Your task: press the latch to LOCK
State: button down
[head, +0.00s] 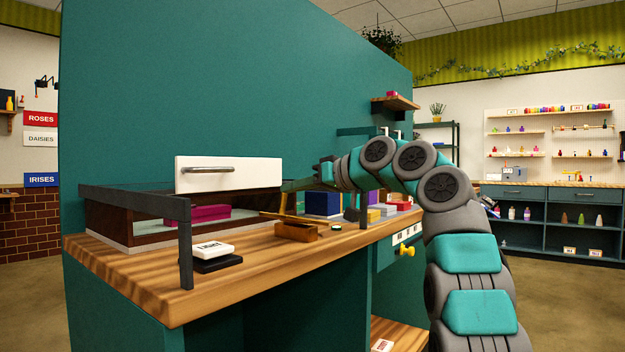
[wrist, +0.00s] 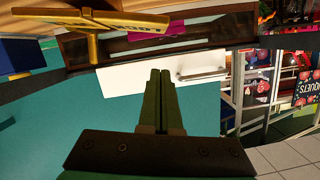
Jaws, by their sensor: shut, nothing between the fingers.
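A yellow latch plate (wrist: 88,24) with dark lettering shows at the upper left of the wrist view, upside down; the letters look like LOCK. My gripper (wrist: 161,74) is shut and empty. Its fingertips overlap the lower edge of a white drawer front (wrist: 125,78) in the wrist view, to the right of and below the latch plate. I cannot tell whether they touch anything. In the head view my gripper (head: 287,186) is just right of the white drawer front (head: 230,178), small and partly hidden by my arm. The latch is not clearly made out there.
The drawer front has a metal handle (head: 208,169). A dark frame rail (head: 186,240) stands at the near side of the wooden counter (head: 150,285). On the counter are a labelled white block (head: 213,249), a small wooden box (head: 297,231) and a blue box (head: 323,204). A teal wall (head: 230,90) rises behind.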

notch_tip(320, 180, down, 3)
jog(key=b, duration=0.3)
jog(key=shift+a+r, duration=0.15)
jog(key=shift+r, duration=0.05)
jog(key=shift+s+a+f+b, duration=0.15)
jog(key=shift+f+b, duration=0.25)
jog(key=shift+s+a+f+b, duration=0.1)
jog(key=shift+s+f+b, duration=0.05)
jog(key=shift+f+b, duration=0.25)
jog(key=shift+s+a+f+n+b, duration=0.1)
jog(key=shift+n+b, duration=0.2)
jog(key=shift+s+f+t+b, duration=0.1)
jog(key=shift+f+t+b, duration=0.2)
jog(key=shift+s+a+f+n+t+h+b, duration=0.2)
jog(key=shift+f+n+b, duration=0.25)
jog(key=shift+n, duration=0.2)
jog(key=shift+s+a+f+n+t+h+b, duration=0.1)
jog(key=shift+f+n+h+b, duration=0.1)
jog(key=shift+f+n+b, duration=0.3)
jog(key=shift+f+n, duration=0.35)
jog(key=shift+f, duration=0.2)
